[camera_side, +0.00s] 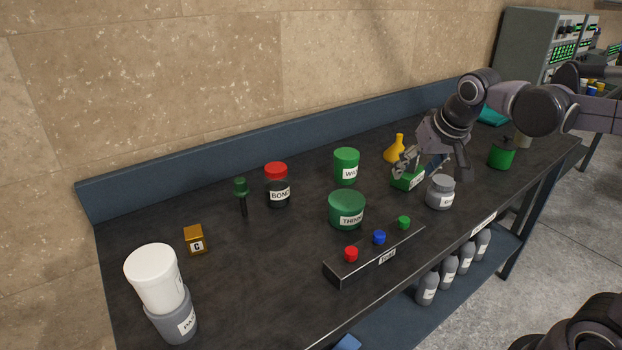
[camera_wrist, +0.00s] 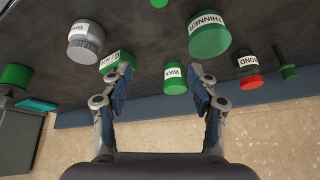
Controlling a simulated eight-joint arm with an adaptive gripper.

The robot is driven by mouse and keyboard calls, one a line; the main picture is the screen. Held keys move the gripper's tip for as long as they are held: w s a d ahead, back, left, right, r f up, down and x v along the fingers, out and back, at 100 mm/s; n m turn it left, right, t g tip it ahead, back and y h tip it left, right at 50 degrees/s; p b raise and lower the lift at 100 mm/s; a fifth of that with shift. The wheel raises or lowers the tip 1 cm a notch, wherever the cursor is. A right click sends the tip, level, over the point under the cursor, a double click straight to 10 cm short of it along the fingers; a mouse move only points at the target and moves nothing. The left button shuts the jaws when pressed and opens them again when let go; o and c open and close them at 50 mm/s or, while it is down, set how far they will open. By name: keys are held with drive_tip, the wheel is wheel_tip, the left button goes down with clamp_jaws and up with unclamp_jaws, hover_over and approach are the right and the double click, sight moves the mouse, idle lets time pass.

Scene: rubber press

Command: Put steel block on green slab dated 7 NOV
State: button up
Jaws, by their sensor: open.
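A green block with a white label (camera_side: 407,179) lies on the dark bench at the gripper; its print is too small to read surely. It also shows in the wrist view (camera_wrist: 116,62), beside the left fingertip, partly covered by it. I cannot make out a steel block in either view. A flat teal slab (camera_side: 492,116) lies at the far back right and shows at the left in the wrist view (camera_wrist: 37,104); no date is readable. My gripper (camera_side: 422,165) is open, its fingers wide apart in the wrist view (camera_wrist: 160,75), with nothing held between them.
A grey jar (camera_side: 440,192), green WAX tin (camera_side: 346,166), green THINNER tin (camera_side: 346,210) and yellow flask (camera_side: 394,150) stand near the gripper. A button box (camera_side: 375,255) lies in front. A brown C block (camera_side: 194,239) and white-topped container (camera_side: 155,278) stand left, with clear bench between.

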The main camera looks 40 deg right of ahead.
drive_tip(key=s+a+f+n+t+y, duration=0.1)
drive_tip(key=s+a+f+n+t, duration=0.1)
drive_tip(key=s+a+f+n, duration=0.3)
drive_tip(key=s+a+f, duration=0.1)
drive_tip(key=s, duration=0.2)
drive_tip(key=shift+s+a+f+y, duration=0.2)
drive_tip(key=shift+s+f+y, duration=0.05)
drive_tip(key=shift+s+y, duration=0.15)
